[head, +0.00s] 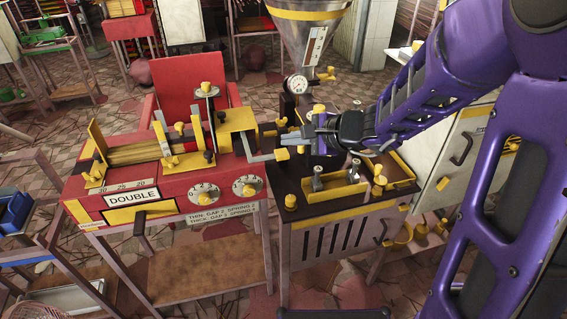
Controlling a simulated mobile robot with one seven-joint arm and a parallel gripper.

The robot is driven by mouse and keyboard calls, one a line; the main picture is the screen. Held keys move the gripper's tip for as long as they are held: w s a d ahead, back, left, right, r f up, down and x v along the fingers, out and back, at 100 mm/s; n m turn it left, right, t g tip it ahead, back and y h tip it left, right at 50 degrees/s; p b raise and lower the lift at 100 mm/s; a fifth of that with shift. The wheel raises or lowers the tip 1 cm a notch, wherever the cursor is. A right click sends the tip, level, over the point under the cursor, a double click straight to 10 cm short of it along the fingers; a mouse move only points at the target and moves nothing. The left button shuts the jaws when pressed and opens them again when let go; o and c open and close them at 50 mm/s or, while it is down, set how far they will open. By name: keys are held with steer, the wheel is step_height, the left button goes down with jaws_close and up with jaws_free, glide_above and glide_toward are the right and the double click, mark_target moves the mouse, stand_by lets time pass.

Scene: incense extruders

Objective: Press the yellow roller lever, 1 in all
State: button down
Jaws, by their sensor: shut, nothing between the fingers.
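I cannot tell for certain which yellow-ended part is the roller lever. A bent grey crank with a yellow grip (282,154) sticks out from the right side of the red machine, below and left of my gripper. A yellow-knobbed upright lever (206,88) stands on top of the red machine. My gripper (304,132) reaches in from the right above the dark-topped cabinet, its fingers pointing left. Its fingers are shut and hold nothing. Contact between the fingertips and the yellow parts near them cannot be made out. The arm hides part of the cabinet's back.
The red machine (164,192) labelled DOUBLE has two dials. The dark-topped cabinet (300,215) carries a yellow tray (336,195), several yellow knobs and a gauge (296,84). A pale cabinet (455,150) stands at right.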

mark_target(284, 156)
steer(key=shift+w+a+f+b, duration=0.1)
steer(key=shift+w+f+b, duration=0.15)
steer(key=shift+f+b, duration=0.5)
steer(key=shift+w+f+b, duration=0.2)
steer(key=shift+f+b, duration=0.3)
steer(key=shift+f, duration=0.4)
steer(key=shift+f, duration=0.1)
stand_by(0.7)
steer(key=shift+w+f, duration=0.1)
steer(key=shift+f, duration=0.15)
steer(key=shift+w+a+f, duration=0.1)
steer(key=shift+w+f, duration=0.05)
steer(key=shift+f, duration=0.4)
steer(key=shift+w+f, duration=0.15)
steer(key=shift+f, duration=0.4)
stand_by(1.1)
stand_by(0.5)
steer(key=shift+s+r+p, duration=0.2)
steer(key=shift+r+p, duration=0.1)
steer(key=shift+r, duration=0.45)
steer(key=shift+s+r+p, duration=0.2)
steer(key=shift+r+p, duration=0.1)
steer(key=shift+r, duration=0.4)
steer(key=r+p, duration=0.1)
steer(key=s+r+p, duration=0.1)
steer(key=r, duration=0.1)
steer(key=r+p, duration=0.1)
steer(key=r, duration=0.1)
steer(key=shift+s+d, duration=0.15)
steer(key=shift+d, duration=0.15)
